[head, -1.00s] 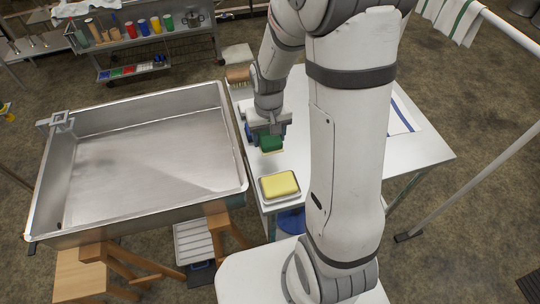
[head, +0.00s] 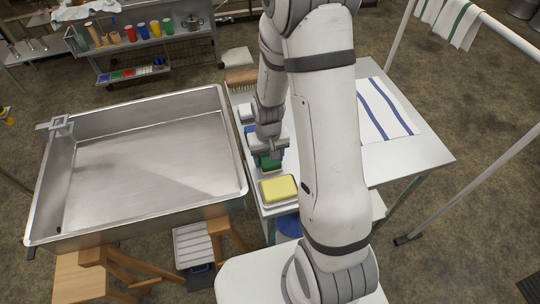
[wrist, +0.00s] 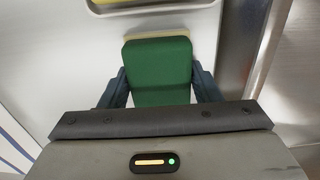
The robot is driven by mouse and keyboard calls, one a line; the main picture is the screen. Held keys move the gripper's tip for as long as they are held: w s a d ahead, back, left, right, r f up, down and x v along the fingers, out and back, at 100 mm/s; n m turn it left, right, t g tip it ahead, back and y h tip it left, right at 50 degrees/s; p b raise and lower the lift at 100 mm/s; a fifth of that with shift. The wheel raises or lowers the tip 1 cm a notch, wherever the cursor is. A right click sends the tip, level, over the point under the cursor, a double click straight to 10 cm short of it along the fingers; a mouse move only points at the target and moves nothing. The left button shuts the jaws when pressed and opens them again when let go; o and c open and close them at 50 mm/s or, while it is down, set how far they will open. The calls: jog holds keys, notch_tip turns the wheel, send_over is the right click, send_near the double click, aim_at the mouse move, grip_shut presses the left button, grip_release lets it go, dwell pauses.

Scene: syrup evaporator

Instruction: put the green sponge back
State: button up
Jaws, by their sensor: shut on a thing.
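The green sponge (wrist: 158,72) is between the two fingers of my gripper (wrist: 160,90) in the wrist view, with a pale layer showing along its far edge. In the head view the green sponge (head: 269,161) hangs under my gripper (head: 268,154), over the white table (head: 420,150) near its left edge. Whether the sponge touches the table cannot be told. A yellow sponge (head: 279,188) lies in a shallow metal tray (head: 264,202) just in front of it. The tray's edge (wrist: 150,10) also shows at the top of the wrist view.
A large steel pan (head: 150,150) stands to the left, its rim close beside the table. A brush (head: 240,77) and a white block (head: 245,112) lie farther back. A blue-striped towel (head: 385,110) lies on the table at the right.

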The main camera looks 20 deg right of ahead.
aim_at(268, 156)
jog(key=o, duration=0.9)
jog(key=shift+f, duration=0.1)
jog(key=shift+o, duration=0.2)
notch_tip(268, 156, up, 12)
jog(key=s+r+t, duration=0.3)
jog(key=s+r, duration=1.1)
jog(key=shift+d, duration=0.35)
